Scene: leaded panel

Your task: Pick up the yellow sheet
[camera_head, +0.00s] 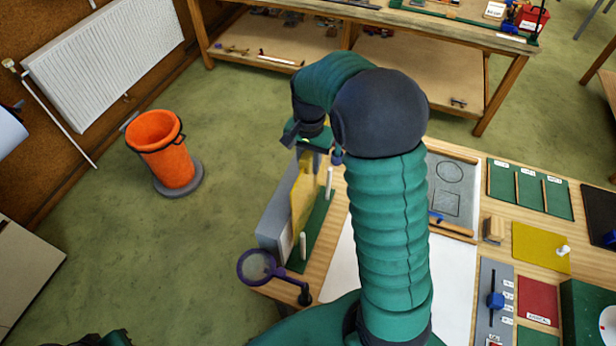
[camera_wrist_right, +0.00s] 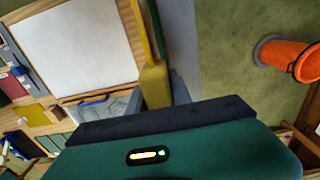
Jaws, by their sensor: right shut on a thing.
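The yellow sheet (camera_head: 302,197) stands upright on edge in a rack at the table's left side, between a grey upright panel (camera_head: 276,215) and white pegs. My right gripper (camera_head: 313,148) is at its top edge, partly hidden by my arm. In the right wrist view the sheet (camera_wrist_right: 155,80) sits between the fingers of my right gripper (camera_wrist_right: 157,94), which are shut on it. Whether its lower edge still touches the rack is unclear. My left gripper is not in view.
A magnifier (camera_head: 257,267) stands at the table's front left corner. White paper (camera_head: 455,280) lies on the table, partly behind my arm. A flat yellow square (camera_head: 535,243) lies to the right. An orange bin (camera_head: 166,150) stands on the floor at left.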

